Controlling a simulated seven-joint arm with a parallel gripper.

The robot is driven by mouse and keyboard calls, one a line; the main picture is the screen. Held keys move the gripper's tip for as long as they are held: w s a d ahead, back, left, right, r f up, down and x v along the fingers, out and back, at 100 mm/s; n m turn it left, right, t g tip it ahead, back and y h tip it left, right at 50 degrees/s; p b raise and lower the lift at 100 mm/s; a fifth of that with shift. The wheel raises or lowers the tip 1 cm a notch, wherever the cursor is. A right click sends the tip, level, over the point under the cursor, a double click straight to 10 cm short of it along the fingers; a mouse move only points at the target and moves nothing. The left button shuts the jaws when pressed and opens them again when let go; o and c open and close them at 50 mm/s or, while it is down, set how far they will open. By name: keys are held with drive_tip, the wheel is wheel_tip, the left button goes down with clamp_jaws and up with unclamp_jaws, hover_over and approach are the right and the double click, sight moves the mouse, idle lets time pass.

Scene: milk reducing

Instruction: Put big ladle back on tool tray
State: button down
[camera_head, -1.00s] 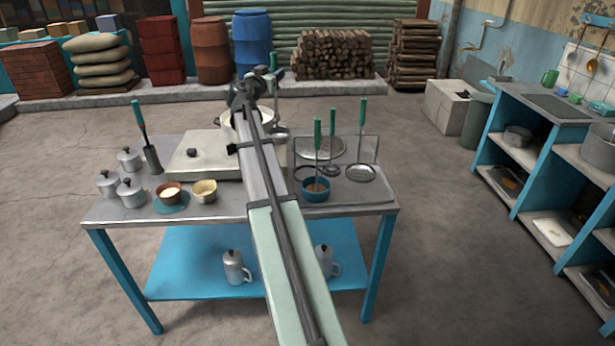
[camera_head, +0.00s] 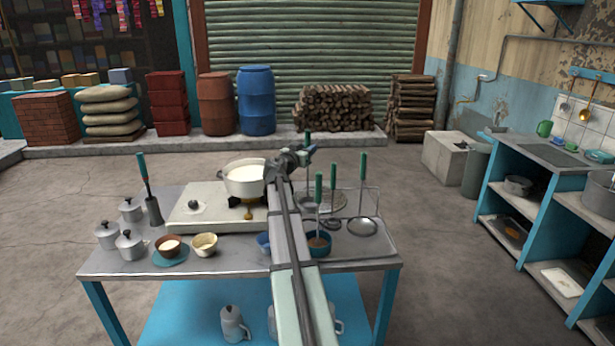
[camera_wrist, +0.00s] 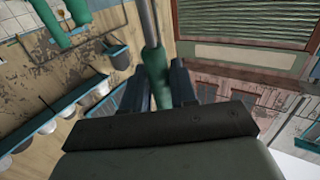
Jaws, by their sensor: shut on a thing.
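The big ladle's green handle (camera_head: 308,138) stands upright at my gripper (camera_head: 305,154) in the head view. My gripper is shut on this handle. The wrist view shows the green handle (camera_wrist: 157,75) between the jaws, with a metal shaft (camera_wrist: 148,22) running on from it. I cannot make out the ladle's bowl. The tool tray (camera_head: 382,246) lies on the right part of the table, with green-handled skimmers (camera_head: 362,226) and other tools on it. My gripper is above the table's back side, between the pot and the tray. My arm hides part of the tray's left side.
A white pot of milk (camera_head: 244,180) sits on the stove (camera_head: 190,210) left of my arm. A blue cup (camera_head: 319,246) with a green-handled tool stands at the tray's front left. Lidded canisters (camera_head: 130,246) and bowls (camera_head: 204,245) stand on the left of the table (camera_head: 225,261).

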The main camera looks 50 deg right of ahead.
wheel_tip(320, 180, down, 9)
idle(0.6)
drive_tip(key=shift+f, duration=0.15)
drive_tip(key=c, duration=0.9)
unclamp_jaws()
drive_tip(key=shift+r, duration=0.2)
drive_tip(key=v, duration=1.2)
drive_tip(key=shift+a, duration=0.1)
